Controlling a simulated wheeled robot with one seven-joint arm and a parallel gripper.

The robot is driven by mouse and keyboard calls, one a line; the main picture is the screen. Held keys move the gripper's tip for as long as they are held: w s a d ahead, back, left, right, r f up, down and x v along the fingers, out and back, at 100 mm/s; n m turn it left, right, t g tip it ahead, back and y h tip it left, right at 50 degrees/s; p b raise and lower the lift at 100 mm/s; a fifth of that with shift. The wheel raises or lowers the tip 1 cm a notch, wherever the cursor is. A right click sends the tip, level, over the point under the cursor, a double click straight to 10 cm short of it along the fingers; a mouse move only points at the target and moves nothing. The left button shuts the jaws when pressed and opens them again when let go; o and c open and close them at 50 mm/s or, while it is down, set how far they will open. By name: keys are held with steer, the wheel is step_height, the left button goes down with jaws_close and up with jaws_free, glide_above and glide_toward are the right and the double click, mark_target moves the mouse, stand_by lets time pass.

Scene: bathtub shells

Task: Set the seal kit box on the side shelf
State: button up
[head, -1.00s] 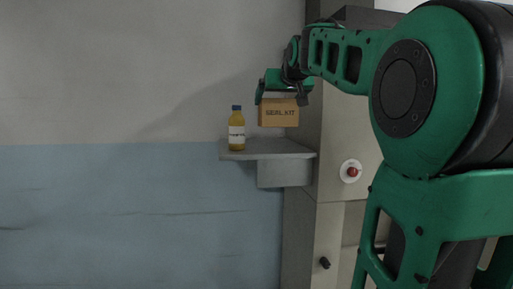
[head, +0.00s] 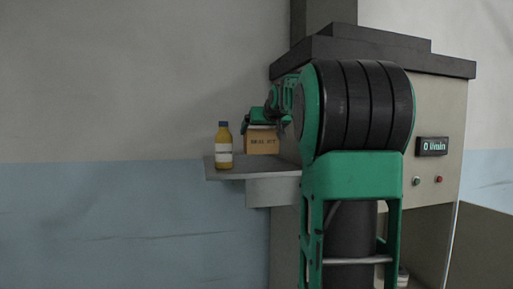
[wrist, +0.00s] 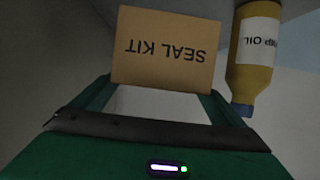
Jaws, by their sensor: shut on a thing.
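The seal kit box (head: 262,142) is a brown carton with dark lettering. My gripper (head: 262,124) is shut on its upper part, from above. In the wrist view the box (wrist: 165,50) sits between the two fingers of my gripper (wrist: 160,90), its lettering upside down. The side shelf (head: 232,174) is a grey ledge. The box is over its right, rear part, close to its top and upright. I cannot tell whether its bottom touches the shelf.
A yellow oil bottle with a white label (head: 223,147) stands on the shelf left of the box, with a small gap. It also shows in the wrist view (wrist: 252,62). A grey machine with a display (head: 432,146) and buttons stands to the right.

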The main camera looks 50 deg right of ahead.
mark_target(263, 142)
steer(key=shift+w+d+f, duration=0.2)
steer(key=shift+d+f, duration=0.05)
steer(key=shift+d, duration=0.2)
steer(key=shift+w+d+f, duration=0.15)
steer(key=shift+d+f, duration=0.05)
steer(key=shift+d, duration=0.25)
steer(key=shift+f, duration=2.05)
steer(key=shift+w+f, duration=0.1)
steer(key=o, duration=1)
steer(key=shift+s+a, duration=0.1)
steer(key=shift+s, duration=0.1)
steer(key=v, duration=1.1)
steer(key=shift+s+a+r, duration=0.1)
steer(key=shift+s+r, duration=0.15)
